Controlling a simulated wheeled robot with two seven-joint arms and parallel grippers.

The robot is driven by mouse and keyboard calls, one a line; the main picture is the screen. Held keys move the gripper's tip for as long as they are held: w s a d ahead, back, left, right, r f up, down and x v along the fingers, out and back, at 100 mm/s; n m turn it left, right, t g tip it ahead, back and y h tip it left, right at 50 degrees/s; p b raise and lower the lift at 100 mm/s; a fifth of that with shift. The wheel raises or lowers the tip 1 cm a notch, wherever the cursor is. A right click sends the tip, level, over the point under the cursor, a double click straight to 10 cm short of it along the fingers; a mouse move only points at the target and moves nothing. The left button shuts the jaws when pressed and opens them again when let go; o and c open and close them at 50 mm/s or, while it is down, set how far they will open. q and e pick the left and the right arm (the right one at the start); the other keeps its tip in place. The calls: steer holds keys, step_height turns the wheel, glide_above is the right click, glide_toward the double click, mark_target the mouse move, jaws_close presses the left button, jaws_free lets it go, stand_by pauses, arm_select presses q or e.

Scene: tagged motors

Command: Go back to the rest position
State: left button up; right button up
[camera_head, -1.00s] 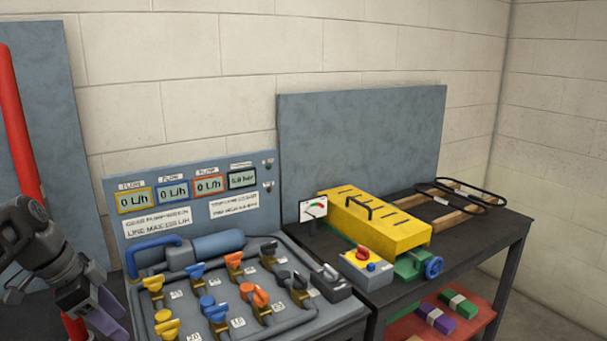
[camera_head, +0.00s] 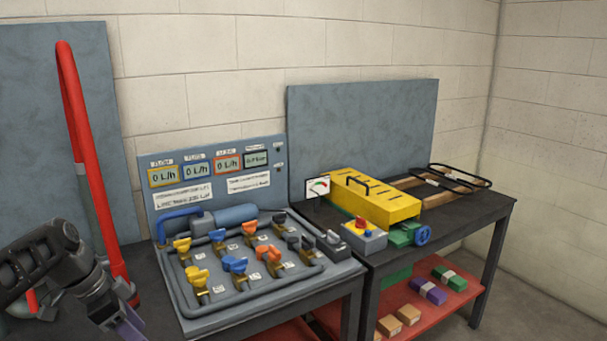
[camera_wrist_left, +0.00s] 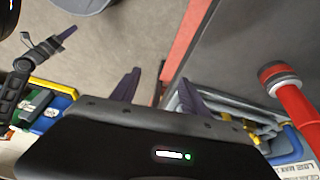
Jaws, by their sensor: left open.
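My left gripper (camera_head: 120,325) is at the lower left of the head view, beside the pump panel (camera_head: 265,300). In the left wrist view its two purple fingers (camera_wrist_left: 157,92) stand apart with nothing between them. Another arm of mine, with a purple finger tip (camera_wrist_left: 66,34), shows at the upper left of that view, too small to tell its jaws.
A red hose (camera_head: 90,180) stands behind my left arm. The panel carries several coloured valve handles. To the right a table holds a yellow cover (camera_head: 372,200), a red-knobbed switch box (camera_head: 363,238) and black loops (camera_head: 460,178). Several blocks lie on its red lower shelf (camera_head: 440,308).

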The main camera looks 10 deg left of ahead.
arm_select(q)
steer(key=d+f+n+p, duration=0.1)
steer(key=d+f+n, duration=0.1)
steer(key=d+f, duration=0.45)
steer(key=s+d+f+n+g, duration=0.1)
steer(key=d+f, duration=0.2)
steer(key=f, duration=0.6)
steer(key=d+f+n+p, duration=0.1)
steer(key=d+f+n, duration=0.1)
steer(key=d+f, duration=0.45)
steer(key=s+d+f+n+p, duration=0.1)
steer(key=s+d+f+n, duration=0.2)
steer(key=s+d+f, duration=0.4)
steer(key=s+d+f+n, duration=0.3)
steer(key=s+d+f, duration=0.4)
steer(key=s, duration=0.6)
steer(key=shift+s+d+n+g+h+p, duration=0.3)
steer(key=shift+d+h+p, duration=0.1)
steer(key=shift+f, duration=0.1)
